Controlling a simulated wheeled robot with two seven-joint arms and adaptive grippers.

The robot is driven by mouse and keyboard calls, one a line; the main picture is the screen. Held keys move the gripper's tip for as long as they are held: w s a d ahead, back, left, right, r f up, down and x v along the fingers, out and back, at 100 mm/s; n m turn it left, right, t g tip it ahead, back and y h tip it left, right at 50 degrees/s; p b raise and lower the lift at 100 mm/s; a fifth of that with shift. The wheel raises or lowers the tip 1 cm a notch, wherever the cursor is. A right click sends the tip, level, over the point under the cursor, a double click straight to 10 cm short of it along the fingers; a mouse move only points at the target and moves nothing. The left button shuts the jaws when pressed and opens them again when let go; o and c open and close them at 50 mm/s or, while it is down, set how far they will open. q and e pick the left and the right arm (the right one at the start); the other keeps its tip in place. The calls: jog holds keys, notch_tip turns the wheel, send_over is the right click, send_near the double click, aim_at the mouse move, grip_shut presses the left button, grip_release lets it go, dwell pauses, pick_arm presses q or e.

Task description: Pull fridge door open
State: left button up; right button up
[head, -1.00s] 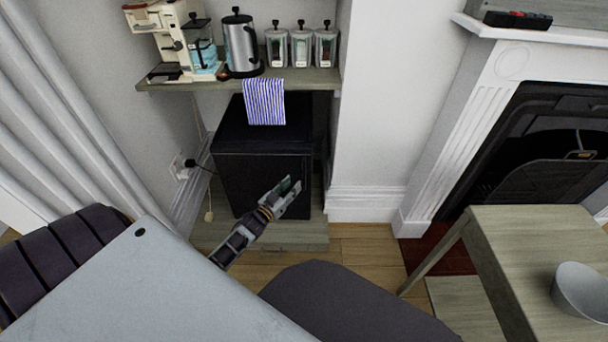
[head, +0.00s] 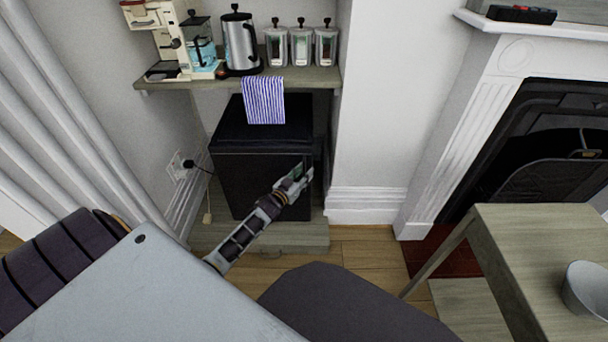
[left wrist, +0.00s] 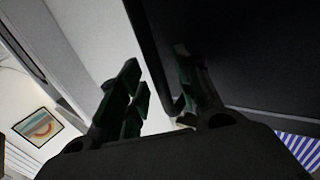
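The fridge (head: 240,180) is a small black box under the shelf, and its front looks closed, with no gap that I can see. Its dark panel and edge (left wrist: 155,50) also show in the left wrist view. My left gripper (head: 301,173) is at the upper right part of the fridge front. In the left wrist view the gripper (left wrist: 157,65) is open, one finger over the black panel and the other beyond its edge, against the pale wall. Nothing is held between the fingers. Whether a finger touches the fridge is unclear. My right gripper is not in view.
The shelf (head: 300,78) above holds a coffee maker (head: 180,45), kettle (head: 240,42) and canisters (head: 300,47). A dark rounded seat (head: 330,300) and a wooden table (head: 540,235) stand in front; some floor is free between.

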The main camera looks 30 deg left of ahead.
pick_arm(q)
jog(key=shift+w, duration=0.25)
grip_shut()
dwell(0.3)
